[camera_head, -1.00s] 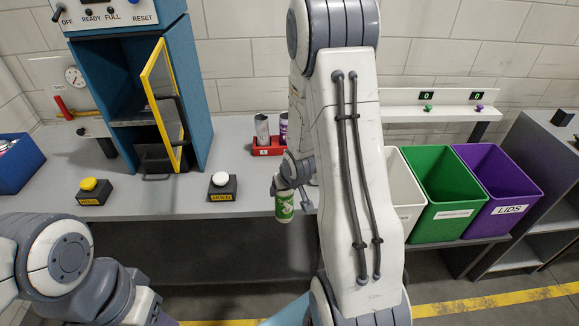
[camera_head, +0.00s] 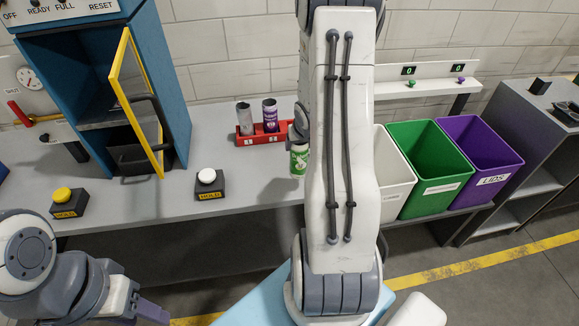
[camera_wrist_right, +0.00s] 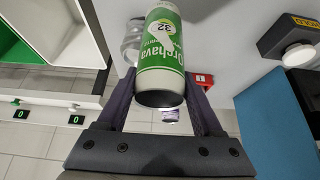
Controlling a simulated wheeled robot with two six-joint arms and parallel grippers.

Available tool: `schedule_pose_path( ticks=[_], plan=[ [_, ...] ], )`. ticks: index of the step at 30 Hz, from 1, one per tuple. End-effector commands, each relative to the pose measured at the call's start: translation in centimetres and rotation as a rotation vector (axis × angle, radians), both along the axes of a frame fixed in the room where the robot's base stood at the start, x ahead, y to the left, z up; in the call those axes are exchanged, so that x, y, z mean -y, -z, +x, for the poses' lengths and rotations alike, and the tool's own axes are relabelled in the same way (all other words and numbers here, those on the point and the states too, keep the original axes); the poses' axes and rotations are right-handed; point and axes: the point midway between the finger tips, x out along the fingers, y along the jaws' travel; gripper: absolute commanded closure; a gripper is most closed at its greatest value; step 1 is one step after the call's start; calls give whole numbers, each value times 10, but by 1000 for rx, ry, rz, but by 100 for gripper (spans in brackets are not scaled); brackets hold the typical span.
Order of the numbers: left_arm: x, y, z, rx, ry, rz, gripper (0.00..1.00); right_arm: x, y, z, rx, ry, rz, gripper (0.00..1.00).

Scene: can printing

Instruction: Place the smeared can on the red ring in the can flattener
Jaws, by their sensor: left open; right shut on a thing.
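My right gripper (camera_wrist_right: 158,108) is shut on a green and white can (camera_wrist_right: 165,55), its fingers on either side of it in the right wrist view. No red ring shows. My left gripper (camera_head: 138,305) is open and empty at the lower left.
A red rack (camera_head: 264,135) holds a grey can (camera_head: 245,118) and a purple can (camera_head: 270,114). A white button (camera_head: 206,176) and a yellow button (camera_head: 61,195) stand on the grey bench (camera_head: 150,196). White, green (camera_head: 424,165) and purple (camera_head: 477,153) bins are at the right.

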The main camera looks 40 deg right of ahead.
Motion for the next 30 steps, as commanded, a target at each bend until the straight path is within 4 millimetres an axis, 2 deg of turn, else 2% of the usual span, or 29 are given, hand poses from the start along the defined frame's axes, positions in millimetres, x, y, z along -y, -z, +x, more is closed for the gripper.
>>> schedule_pose_path(
  ticks=[1, 4, 8, 13, 17, 30],
  plan=[
    [0, 11, 0, 0, -1, 0, 50, -6, 9, 7, 2, -4, -1, 100],
    [0, 16, 0, 0, -3, 0, 50, -13, 13, 14, 1, -3, -1, 100],
    [0, 18, 0, 0, -3, 0, 50, -18, 15, 18, 0, -2, 0, 100],
    [0, 21, 0, 1, -3, -1, 50, -19, 39, 18, -5, -3, 2, 100],
    [0, 16, 0, 1, -3, -1, 50, -18, 50, 18, -2, -3, 2, 100],
    [0, 22, 0, 0, -3, 0, 50, -18, 59, 18, 0, -4, 0, 100]
  ],
)
